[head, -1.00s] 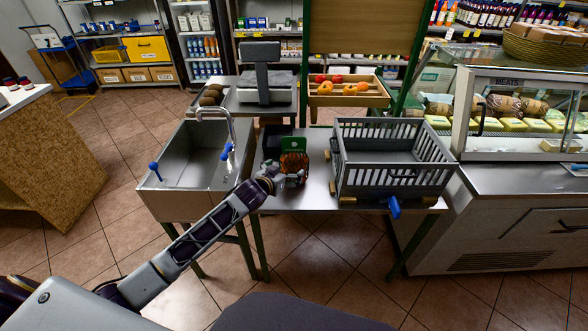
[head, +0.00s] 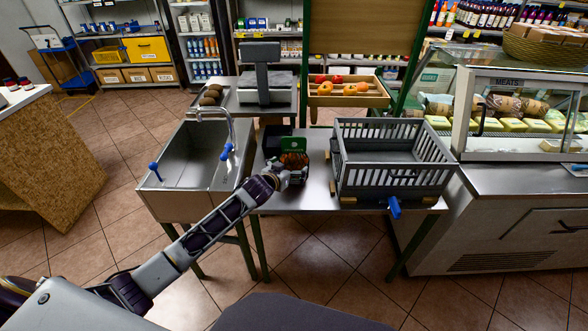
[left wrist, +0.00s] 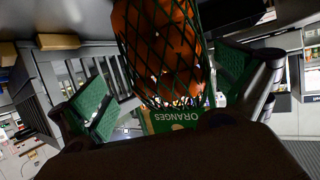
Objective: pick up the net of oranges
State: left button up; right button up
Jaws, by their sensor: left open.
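The net of oranges (head: 293,158) stands on the metal table between the sink and the grey slatted crate, its green label at the top. In the left wrist view the net (left wrist: 160,50) hangs between the two green finger pads, with its label reading ORANGES (left wrist: 172,119). My left gripper (head: 291,176) is at the net, open, with a finger on either side; it also shows in the left wrist view (left wrist: 165,95). A gap shows between the left pad and the net; whether the right pad touches it is unclear. My right gripper is not in view.
The grey slatted crate (head: 392,184) stands close to the right of the net. The sink (head: 165,200) is to the left, and a dark box (head: 274,138) is behind the net. Bare table (head: 300,203) lies in front.

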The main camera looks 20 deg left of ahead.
aim_at(290, 167)
pick_arm(q)
jog(key=shift+x, duration=2.4)
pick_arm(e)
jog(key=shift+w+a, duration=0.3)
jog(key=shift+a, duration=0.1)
pick_arm(q)
jog(key=shift+a+r, duration=0.1)
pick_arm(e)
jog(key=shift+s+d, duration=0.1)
pick_arm(q)
jog(key=c, duration=0.8)
jog(key=shift+w+r, duration=0.1)
jog(key=c, duration=0.4)
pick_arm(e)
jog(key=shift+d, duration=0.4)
pick_arm(q)
jog(key=shift+c, duration=0.2)
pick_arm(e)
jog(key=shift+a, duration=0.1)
